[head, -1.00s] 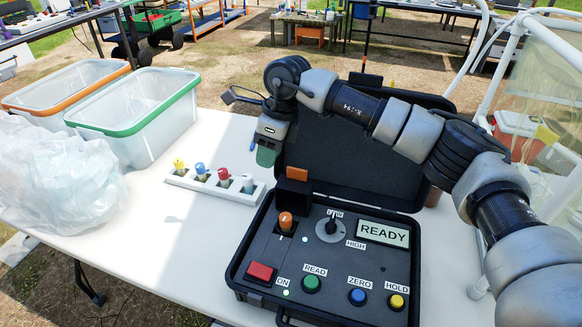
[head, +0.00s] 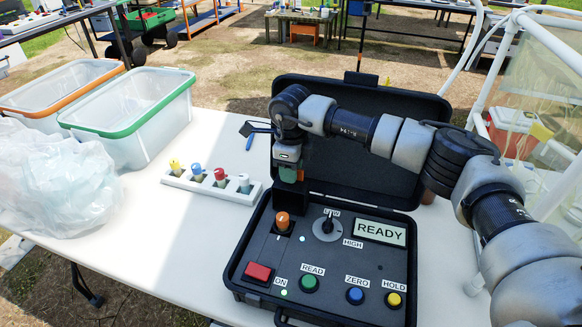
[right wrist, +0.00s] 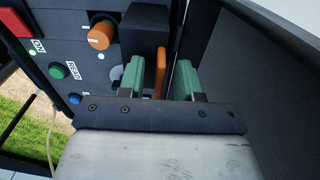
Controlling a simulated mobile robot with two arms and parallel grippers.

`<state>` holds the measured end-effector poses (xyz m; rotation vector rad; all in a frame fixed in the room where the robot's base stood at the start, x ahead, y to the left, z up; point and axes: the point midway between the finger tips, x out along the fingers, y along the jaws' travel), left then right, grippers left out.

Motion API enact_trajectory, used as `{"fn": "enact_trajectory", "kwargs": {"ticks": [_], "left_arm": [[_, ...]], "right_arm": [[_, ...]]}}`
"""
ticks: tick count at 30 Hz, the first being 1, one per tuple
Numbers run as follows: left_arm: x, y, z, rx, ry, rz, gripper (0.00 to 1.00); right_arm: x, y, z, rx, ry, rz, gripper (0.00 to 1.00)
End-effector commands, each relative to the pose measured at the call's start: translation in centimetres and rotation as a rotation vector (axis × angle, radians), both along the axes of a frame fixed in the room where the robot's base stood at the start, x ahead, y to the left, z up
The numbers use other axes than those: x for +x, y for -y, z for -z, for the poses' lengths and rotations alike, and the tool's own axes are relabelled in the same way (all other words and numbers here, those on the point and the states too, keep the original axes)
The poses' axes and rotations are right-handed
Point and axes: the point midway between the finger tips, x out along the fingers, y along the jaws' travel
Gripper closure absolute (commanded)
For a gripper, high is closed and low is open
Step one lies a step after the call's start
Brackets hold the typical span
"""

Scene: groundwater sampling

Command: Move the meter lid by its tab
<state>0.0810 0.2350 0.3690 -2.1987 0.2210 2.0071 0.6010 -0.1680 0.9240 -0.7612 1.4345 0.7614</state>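The meter (head: 262,247) is a black case, open on the table, with READY on its display. A small black lid (right wrist: 143,30) stands up behind the orange knob (head: 283,221), which also shows in the right wrist view (right wrist: 101,35). Its orange tab (right wrist: 160,70) sits between the green fingertips of my right gripper (right wrist: 160,80). The gripper is open, with a gap showing on both sides of the tab. In the head view my right gripper (head: 290,175) is low at the back of the panel and mostly hides the tab. My left gripper is not in view.
The case's large black cover (head: 355,110) stands open behind the gripper. A white rack (head: 212,186) with several coloured-cap vials is left of the meter. A green-rimmed bin (head: 150,125) and a plastic bag (head: 60,185) lie farther left. The table front-left is clear.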

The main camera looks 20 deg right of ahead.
Motion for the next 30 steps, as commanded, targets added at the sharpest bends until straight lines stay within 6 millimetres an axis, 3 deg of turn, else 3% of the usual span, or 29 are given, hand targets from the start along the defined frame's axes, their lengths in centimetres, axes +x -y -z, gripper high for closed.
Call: {"fn": "enact_trajectory", "kwargs": {"ticks": [8, 15, 30], "left_arm": [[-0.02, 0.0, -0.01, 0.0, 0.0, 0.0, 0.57], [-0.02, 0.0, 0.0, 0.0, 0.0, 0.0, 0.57], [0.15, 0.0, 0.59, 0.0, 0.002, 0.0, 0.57]], "right_arm": [[0.01, -0.02, 0.25, 0.001, 0.001, 0.0, 0.66], [0.01, -0.03, 0.21, 0.001, 0.001, 0.0, 1.0], [0.44, -0.11, 0.18, -0.017, 0.028, -0.001, 1.0]]}}
